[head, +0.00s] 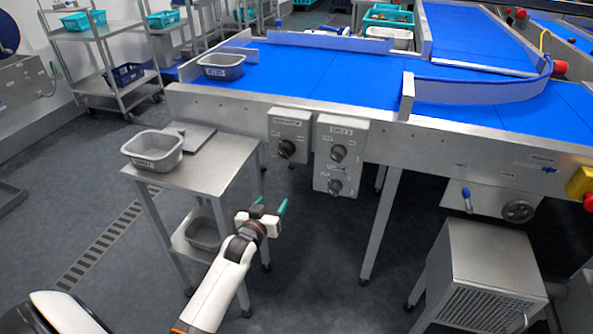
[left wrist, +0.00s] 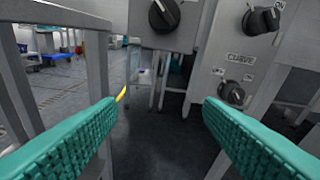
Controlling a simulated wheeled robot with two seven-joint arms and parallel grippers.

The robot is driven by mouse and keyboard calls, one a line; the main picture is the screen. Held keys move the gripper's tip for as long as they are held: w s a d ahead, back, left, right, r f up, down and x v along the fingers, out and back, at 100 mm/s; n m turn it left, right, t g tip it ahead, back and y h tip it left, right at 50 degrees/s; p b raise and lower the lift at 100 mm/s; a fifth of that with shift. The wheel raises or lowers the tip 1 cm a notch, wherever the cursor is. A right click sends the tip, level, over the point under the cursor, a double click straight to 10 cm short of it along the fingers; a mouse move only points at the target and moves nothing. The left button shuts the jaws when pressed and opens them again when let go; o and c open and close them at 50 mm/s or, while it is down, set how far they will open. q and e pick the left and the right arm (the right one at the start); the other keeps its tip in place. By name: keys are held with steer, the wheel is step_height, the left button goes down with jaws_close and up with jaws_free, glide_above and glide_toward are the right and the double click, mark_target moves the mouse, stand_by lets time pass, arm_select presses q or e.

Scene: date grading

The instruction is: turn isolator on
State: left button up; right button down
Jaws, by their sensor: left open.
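Two grey switch boxes hang on the front of the conveyor frame. The left box (head: 289,124) carries one black rotary knob (head: 286,149); the right box (head: 349,128) carries an upper knob (head: 338,153) and a lower knob (head: 334,187). In the left wrist view the single knob (left wrist: 164,15) is at the top middle, and a lower knob (left wrist: 231,93) sits by a "CURVE" label. The left box's label is too small to read, so I cannot tell which knob is the isolator. My left gripper (head: 270,206) is open and empty, below and apart from the boxes.
A steel side table (head: 205,170) with a grey tub (head: 153,149) stands close left of my left gripper. A conveyor leg (head: 380,225) and a steel cabinet (head: 485,270) stand to the right. A blue belt (head: 310,65) runs above the boxes.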

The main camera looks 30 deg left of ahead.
arm_select(q)
steer(key=t+b, duration=0.1)
steer(key=t, duration=0.1)
glide_toward(283, 155)
steer(key=shift+n+y, duration=0.3)
steer(key=b+x, duration=0.1)
steer(key=x, duration=0.8)
steer(key=shift+w+d+b, duration=0.1)
steer(key=shift+w+b, duration=0.15)
steer(key=shift+b, duration=0.15)
steer(key=shift+w, duration=0.45)
arm_select(e)
steer(key=w+r, duration=0.3)
steer(key=r, duration=0.4)
steer(key=shift+w+a+r+t, duration=0.2)
steer(key=shift+w+r+t, duration=0.05)
steer(key=shift+w+t, duration=0.05)
arm_select(q)
steer(key=c, duration=1)
